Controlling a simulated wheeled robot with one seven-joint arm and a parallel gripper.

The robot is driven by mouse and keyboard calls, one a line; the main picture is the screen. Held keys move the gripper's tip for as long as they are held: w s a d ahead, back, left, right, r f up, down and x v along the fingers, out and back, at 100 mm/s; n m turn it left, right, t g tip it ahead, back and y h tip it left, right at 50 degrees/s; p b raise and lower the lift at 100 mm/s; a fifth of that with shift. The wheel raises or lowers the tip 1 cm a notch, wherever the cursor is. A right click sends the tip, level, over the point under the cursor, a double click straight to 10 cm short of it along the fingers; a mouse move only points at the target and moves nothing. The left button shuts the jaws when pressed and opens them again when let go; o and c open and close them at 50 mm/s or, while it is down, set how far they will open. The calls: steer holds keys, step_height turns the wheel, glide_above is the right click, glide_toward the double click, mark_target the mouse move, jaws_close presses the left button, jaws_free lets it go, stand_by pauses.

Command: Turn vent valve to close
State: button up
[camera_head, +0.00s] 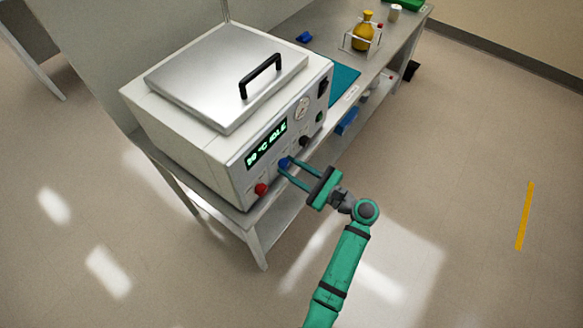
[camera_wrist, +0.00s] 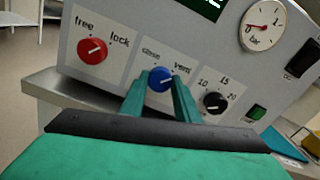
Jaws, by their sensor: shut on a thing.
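The vent valve is a blue knob (camera_wrist: 160,79) on the front panel of the white oven-like box (camera_head: 185,150), between the labels "close" and "vent". Its white pointer mark points up and to the right, toward "vent". It also shows small in the head view (camera_head: 284,162). My gripper (camera_wrist: 161,88) reaches the panel from the front, and its two green fingers are shut on the blue knob, one on each side. In the head view my gripper (camera_head: 286,168) meets the panel at the knob, whose lower part is partly hidden by the fingers.
A red knob (camera_wrist: 92,50) marked "free" and "lock" is left of the blue one. A black dial (camera_wrist: 214,102), a green switch (camera_wrist: 256,112) and a gauge (camera_wrist: 262,25) are to the right. A yellow flask (camera_head: 364,32) stands on the bench behind. Floor to the right is clear.

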steer(key=n, duration=0.8)
steer(key=shift+n, duration=0.3)
steer(key=n, duration=0.3)
steer(key=shift+n, duration=0.4)
steer(key=n, duration=0.5)
steer(key=shift+s+f, duration=0.1)
steer(key=shift+n, duration=0.3)
steer(key=o, duration=1.1)
steer(key=shift+c, duration=0.2)
